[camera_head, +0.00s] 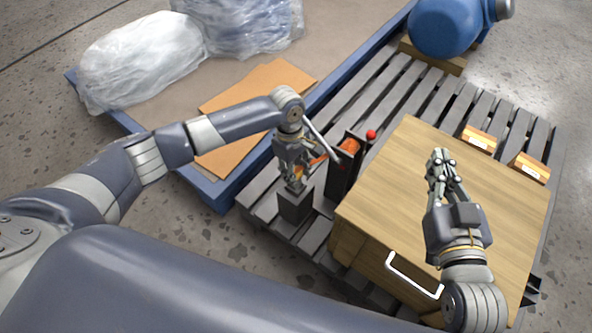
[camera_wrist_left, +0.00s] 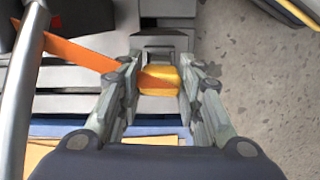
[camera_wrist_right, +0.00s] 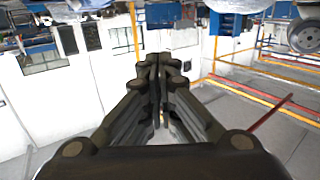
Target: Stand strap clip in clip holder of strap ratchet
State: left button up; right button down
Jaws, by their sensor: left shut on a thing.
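The strap ratchet (camera_head: 342,176) is a dark upright block with an orange strap roll, a red ball knob and a grey lever, standing on the grey slatted pallet. A short dark box, seemingly the clip holder (camera_head: 295,205), stands left of it. My left gripper (camera_head: 297,186) is above this box, pointing down. In the left wrist view it is shut on the orange-yellow strap clip (camera_wrist_left: 158,80), with the orange strap (camera_wrist_left: 80,54) running off left. Whether the clip touches the holder I cannot tell. My right gripper (camera_head: 438,160) is empty over the wooden box, its fingertips close together.
The wooden box (camera_head: 480,190) with a white handle fills the pallet right of the ratchet. Two small cartons (camera_head: 479,139) and a blue motor (camera_head: 443,28) lie behind. A blue-edged platform (camera_head: 215,195) with cardboard and plastic-wrapped bundles is at left.

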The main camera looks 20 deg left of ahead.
jog(key=shift+f, duration=0.3)
pick_arm(q)
jog(key=shift+f, duration=0.1)
pick_arm(e)
jog(key=shift+d+f+g, duration=0.1)
jog(key=shift+f+g, duration=0.1)
jog(key=shift+g, duration=0.2)
jog(key=shift+f, duration=0.1)
jog(key=shift+s+d+f+g, duration=0.1)
jog(key=shift+s+f+g, duration=0.2)
jog(key=shift+f, duration=0.15)
pick_arm(q)
jog(key=shift+f+p, duration=0.1)
jog(key=shift+p, duration=0.2)
pick_arm(e)
jog(key=shift+d+f, duration=0.1)
jog(key=shift+f, duration=0.35)
pick_arm(q)
jog(key=shift+f, duration=0.2)
pick_arm(e)
jog(key=shift+s+d+f+g+h, duration=0.2)
jog(key=shift+s+f+g, duration=0.1)
jog(key=shift+f+g, duration=0.2)
jog(key=shift+s+d+f+g+h, duration=0.1)
jog(key=shift+s+f+g+h, duration=0.15)
jog(key=shift+f+g, duration=0.25)
